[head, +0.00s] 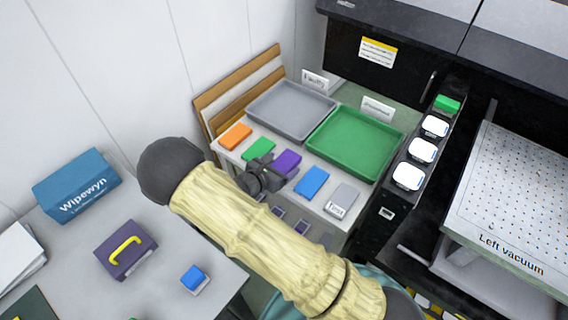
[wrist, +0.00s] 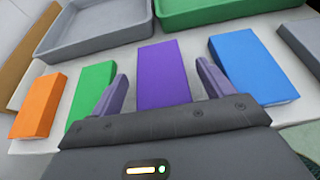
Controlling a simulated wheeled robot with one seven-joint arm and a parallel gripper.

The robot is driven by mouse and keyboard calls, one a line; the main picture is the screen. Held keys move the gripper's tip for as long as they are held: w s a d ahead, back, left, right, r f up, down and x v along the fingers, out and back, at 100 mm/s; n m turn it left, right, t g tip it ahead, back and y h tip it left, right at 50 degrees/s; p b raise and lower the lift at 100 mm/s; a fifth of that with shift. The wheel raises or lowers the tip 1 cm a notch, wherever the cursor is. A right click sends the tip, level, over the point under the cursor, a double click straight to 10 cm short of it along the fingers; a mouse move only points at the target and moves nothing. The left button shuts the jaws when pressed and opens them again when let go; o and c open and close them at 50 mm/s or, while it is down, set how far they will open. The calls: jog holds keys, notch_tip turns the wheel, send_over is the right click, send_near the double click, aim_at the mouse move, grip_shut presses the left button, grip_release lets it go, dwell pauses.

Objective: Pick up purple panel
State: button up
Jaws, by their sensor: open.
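The purple panel (wrist: 163,74) is a flat block lying on the light table in a row of coloured panels. In the head view the purple panel (head: 287,161) is partly covered by my gripper (head: 275,172). My gripper is open, and in the wrist view its two fingers (wrist: 162,85) stand on either side of the purple panel, with gaps to it. The panel's near end is hidden behind the gripper body. I cannot tell how far above the table the fingertips are.
A green panel (wrist: 92,88) and an orange panel (wrist: 41,105) lie left of the purple one; a blue panel (wrist: 251,66) lies right. Behind are a grey tray (head: 270,122) and a green tray (head: 333,157). A labelled grey panel (head: 343,200) lies at the right end.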

aim_at(284, 162)
jog(key=shift+x, duration=1.1)
jog(key=c, duration=1.1)
jog(key=shift+a, duration=0.1)
jog(key=shift+r, duration=0.4)
notch_tip(284, 162, up, 3)
jog(key=shift+f+b, duration=0.1)
jog(key=shift+b, duration=0.2)
jog(key=s+a, duration=0.3)
jog(key=s, duration=0.1)
jog(key=s+a+b, duration=0.1)
jog(key=s+a, duration=0.3)
jog(key=s, duration=0.1)
jog(key=s+a, duration=0.4)
jog(key=s, duration=0.1)
jog(key=shift+s, duration=0.1)
